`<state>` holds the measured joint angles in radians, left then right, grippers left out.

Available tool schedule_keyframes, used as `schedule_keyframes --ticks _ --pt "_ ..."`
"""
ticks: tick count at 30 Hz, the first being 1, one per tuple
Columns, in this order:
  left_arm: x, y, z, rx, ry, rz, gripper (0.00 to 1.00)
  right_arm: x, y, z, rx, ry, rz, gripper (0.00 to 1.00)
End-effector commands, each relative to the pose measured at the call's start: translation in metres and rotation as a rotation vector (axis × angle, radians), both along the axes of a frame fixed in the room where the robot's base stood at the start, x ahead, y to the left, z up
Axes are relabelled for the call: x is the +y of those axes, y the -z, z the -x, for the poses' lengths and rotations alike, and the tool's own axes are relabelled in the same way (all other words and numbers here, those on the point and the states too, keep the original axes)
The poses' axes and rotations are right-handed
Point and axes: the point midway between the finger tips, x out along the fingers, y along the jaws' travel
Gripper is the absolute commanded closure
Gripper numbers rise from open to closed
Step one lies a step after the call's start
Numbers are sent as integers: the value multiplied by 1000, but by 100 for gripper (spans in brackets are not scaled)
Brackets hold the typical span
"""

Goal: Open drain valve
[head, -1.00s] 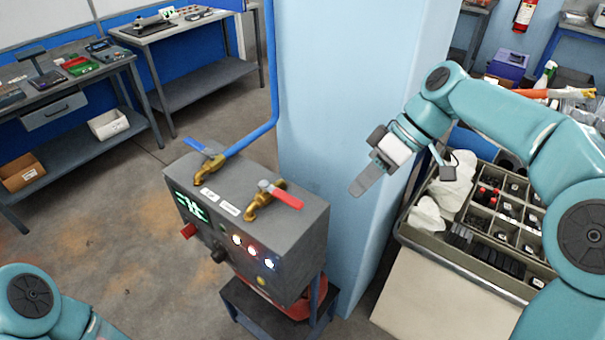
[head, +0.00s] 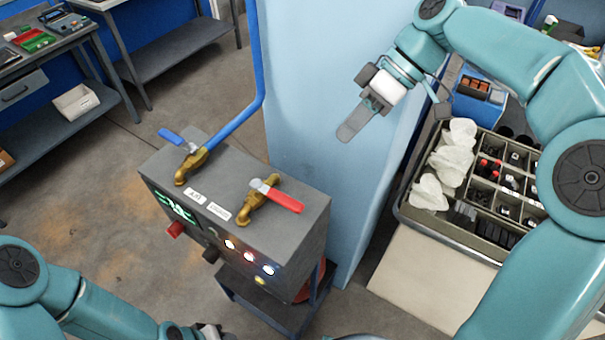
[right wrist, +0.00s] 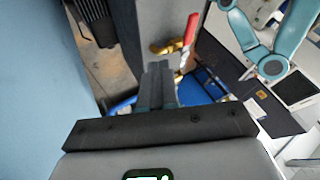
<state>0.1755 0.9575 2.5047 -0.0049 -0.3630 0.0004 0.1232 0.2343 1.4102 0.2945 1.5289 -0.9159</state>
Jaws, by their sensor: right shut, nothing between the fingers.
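A grey control box (head: 285,212) carries two brass taps. The tap with the red lever (head: 280,198) sits on the right; its brass body (head: 252,205) is beside a white label (head: 218,211) too small to read surely. Its lever points right and slightly toward the box's front. The tap with the blue lever (head: 172,136) sits at the left, near a blue pipe. My right gripper (head: 355,122) is shut and empty, up and right of the red lever, apart from it. In the right wrist view the shut fingers (right wrist: 158,85) point toward the red lever (right wrist: 190,28). My left gripper (head: 205,332) shows only partly at the bottom edge.
A pale blue column (head: 315,60) stands right behind the box. A divided parts tray (head: 430,230) with crumpled bags is at the right, below my right arm. Lit buttons (head: 248,256) and a red knob (head: 174,229) are on the box's front. Benches stand at the upper left.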

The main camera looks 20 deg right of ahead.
Motion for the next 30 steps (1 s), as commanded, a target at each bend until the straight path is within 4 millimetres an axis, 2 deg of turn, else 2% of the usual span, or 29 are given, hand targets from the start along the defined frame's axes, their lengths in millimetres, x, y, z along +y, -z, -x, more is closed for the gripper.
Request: schedule_keyframes --ticks 4,8,19,24,30 --pt "0 0 0 0 -1 0 57 3 3 2 1 -1 0 100" --pt "0 0 0 0 -1 0 57 13 17 1 3 -2 -1 100" --pt "0 -6 0 0 -1 0 57 60 79 -2 5 -3 0 100" --pt "0 -14 0 0 0 0 57 81 78 11 1 -2 0 100" --pt "0 -16 0 0 -1 0 57 91 79 20 -1 -1 0 100"
